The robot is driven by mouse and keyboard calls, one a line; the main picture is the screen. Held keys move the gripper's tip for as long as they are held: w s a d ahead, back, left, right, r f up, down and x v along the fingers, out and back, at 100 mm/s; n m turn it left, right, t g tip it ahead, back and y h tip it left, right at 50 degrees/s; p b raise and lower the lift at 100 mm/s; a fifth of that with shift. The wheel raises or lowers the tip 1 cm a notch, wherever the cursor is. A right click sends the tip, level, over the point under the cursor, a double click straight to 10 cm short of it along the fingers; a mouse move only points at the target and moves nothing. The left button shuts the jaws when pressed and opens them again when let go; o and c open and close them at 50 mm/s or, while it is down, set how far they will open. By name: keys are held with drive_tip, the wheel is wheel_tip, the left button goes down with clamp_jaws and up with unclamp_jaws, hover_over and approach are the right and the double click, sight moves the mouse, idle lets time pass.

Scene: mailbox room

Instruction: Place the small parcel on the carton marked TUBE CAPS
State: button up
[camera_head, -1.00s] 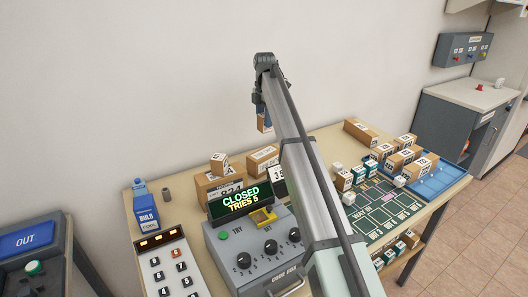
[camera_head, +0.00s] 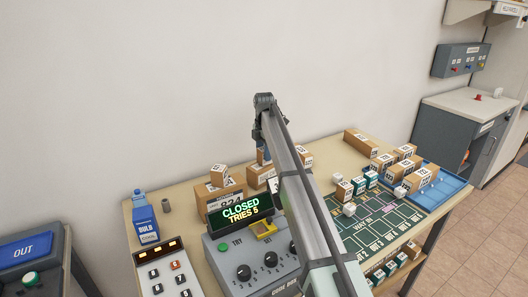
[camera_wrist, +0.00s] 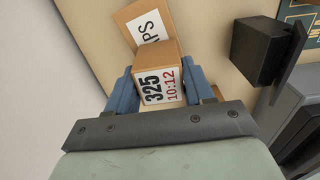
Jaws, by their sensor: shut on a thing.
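My gripper (camera_wrist: 157,76) is shut on the small parcel (camera_wrist: 160,88), a brown box with a white label reading 325 and 10:12. One blue finger is on each side of it. Just beyond the parcel in the wrist view is a brown carton (camera_wrist: 149,26). The visible part of its label reads APS; the rest is hidden. I cannot tell whether the parcel touches the carton. In the head view my gripper (camera_head: 262,147) is low over a carton (camera_head: 260,178) at the back of the table, and my arm hides much of both.
Left of that carton, a smaller box (camera_head: 219,175) stands on another carton (camera_head: 212,193). The CLOSED display (camera_head: 240,209) stands in front. Another carton (camera_head: 305,156) is right of my arm. A blue tray (camera_head: 456,188) with boxes is at the right.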

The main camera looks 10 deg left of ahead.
drive_tip(key=o, duration=1.1)
drive_tip(key=shift+f, duration=0.1)
wheel_tip(320, 180, up, 12)
idle(0.4)
